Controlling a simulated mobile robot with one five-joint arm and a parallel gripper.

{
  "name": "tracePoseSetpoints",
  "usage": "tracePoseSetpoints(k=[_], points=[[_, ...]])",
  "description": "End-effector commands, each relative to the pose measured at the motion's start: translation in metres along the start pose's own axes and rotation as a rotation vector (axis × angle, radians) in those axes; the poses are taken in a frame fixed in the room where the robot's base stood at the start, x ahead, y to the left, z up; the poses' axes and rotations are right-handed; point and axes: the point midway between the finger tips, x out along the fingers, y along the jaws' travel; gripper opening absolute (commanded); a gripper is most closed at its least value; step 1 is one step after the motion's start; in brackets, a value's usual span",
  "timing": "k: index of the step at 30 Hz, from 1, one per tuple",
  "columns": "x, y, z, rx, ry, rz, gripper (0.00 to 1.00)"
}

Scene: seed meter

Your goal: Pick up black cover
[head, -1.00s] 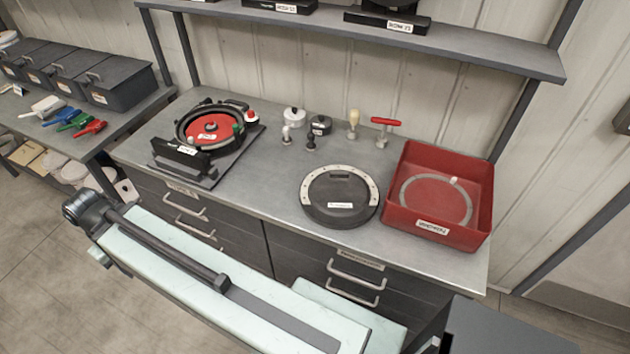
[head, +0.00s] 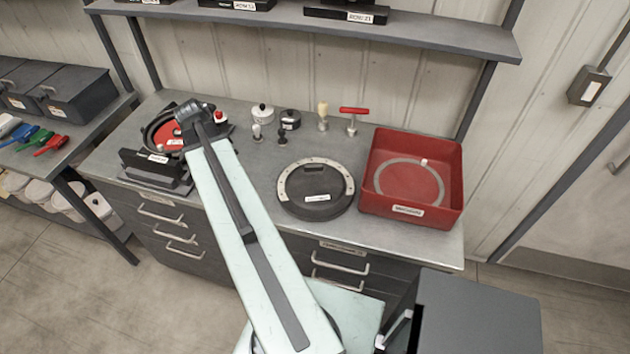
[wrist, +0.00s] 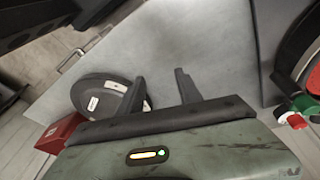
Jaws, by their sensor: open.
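The black cover (head: 316,189) is a round dark disc with a pale, dotted partial ring and a white label, lying flat on the grey bench in the head view. In the wrist view the black cover (wrist: 90,92) lies left of my gripper (wrist: 162,82), partly hidden at its right by a finger. My gripper's two dark fingers are apart with only bare bench between them. It holds nothing.
A red bin (head: 456,180) stands right of the cover. A white knob piece (head: 262,113), a dark one (head: 290,119) and a red T-handle (head: 354,111) stand behind it. A shelf (head: 440,37) hangs above.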

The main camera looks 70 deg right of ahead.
Motion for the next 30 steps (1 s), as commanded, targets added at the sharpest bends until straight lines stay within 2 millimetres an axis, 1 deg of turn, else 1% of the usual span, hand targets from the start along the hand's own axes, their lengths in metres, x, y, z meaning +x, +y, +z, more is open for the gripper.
tracePoseSetpoints(k=[1, 2, 3, 6, 9, 11, 14, 21, 26, 29, 30], points=[[0.007, 0.025, -0.048, 0.189, 0.013, 0.034, 0.42], [0.012, 0.040, -0.071, 0.294, 0.023, 0.051, 0.42], [0.018, 0.059, -0.096, 0.418, 0.036, 0.072, 0.42], [0.029, 0.100, -0.142, 0.655, 0.065, 0.112, 0.42], [0.035, 0.123, -0.164, 0.783, 0.084, 0.133, 0.42], [0.037, 0.129, -0.169, 0.817, 0.089, 0.138, 0.42], [0.039, 0.131, -0.171, 0.829, 0.092, 0.140, 0.42], [0.067, 0.134, -0.170, 0.826, 0.091, 0.139, 0.42], [0.067, 0.135, -0.171, 0.825, 0.091, 0.139, 0.42], [0.081, 0.137, -0.172, 0.825, 0.091, 0.139, 0.42], [0.088, 0.138, -0.172, 0.825, 0.090, 0.139, 0.42]])
